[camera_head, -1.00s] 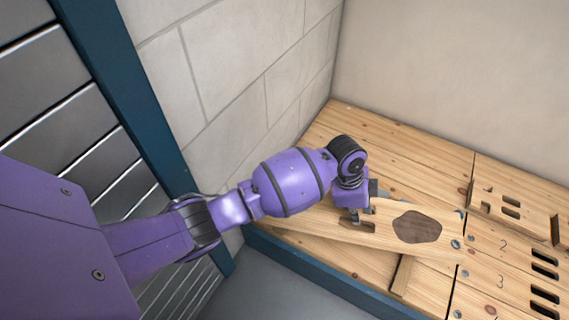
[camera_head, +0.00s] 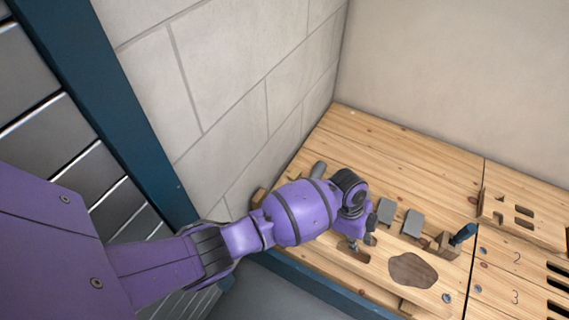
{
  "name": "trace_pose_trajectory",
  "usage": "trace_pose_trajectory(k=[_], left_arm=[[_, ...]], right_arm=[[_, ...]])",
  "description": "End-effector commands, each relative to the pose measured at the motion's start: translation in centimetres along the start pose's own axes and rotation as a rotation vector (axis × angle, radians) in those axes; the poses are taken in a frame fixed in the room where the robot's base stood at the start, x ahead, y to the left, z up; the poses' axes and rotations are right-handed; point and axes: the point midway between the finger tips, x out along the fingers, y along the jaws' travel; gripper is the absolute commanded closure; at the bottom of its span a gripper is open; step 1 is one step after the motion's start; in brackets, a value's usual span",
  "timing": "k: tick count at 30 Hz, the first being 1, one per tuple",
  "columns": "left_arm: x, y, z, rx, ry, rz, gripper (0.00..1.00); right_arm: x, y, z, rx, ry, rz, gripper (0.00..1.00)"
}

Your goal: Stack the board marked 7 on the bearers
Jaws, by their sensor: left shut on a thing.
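A long wooden board (camera_head: 380,273) with a dark oval patch (camera_head: 412,270) and a slot lies along the near side of the workbench. No number can be read on it. My left gripper (camera_head: 357,242) is shut on the board at the slot, pointing down from the wrist. A narrow wooden strip (camera_head: 404,305), perhaps a bearer, shows just past the board's near edge. I cannot tell whether the board rests on it or is held above it. My right gripper is not in view.
Two grey blocks (camera_head: 412,223) stand behind the board. A wooden block (camera_head: 446,243) with a blue-handled tool (camera_head: 463,234) is to their right. Slotted panels marked 2 and 3 (camera_head: 516,278) are at right.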

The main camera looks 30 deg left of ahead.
Motion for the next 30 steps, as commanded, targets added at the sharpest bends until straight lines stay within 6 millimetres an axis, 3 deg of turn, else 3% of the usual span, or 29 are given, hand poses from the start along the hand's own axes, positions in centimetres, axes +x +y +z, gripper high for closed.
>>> trace_pose_trajectory(k=[11, 30], left_arm=[[2.7, -0.3, 0.7, 0.002, 0.003, -0.005, 1.00], [2.3, -0.5, 0.7, 0.001, 0.003, -0.009, 1.00]], right_arm=[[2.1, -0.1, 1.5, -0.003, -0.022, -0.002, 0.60], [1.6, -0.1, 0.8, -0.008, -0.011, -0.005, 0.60]])
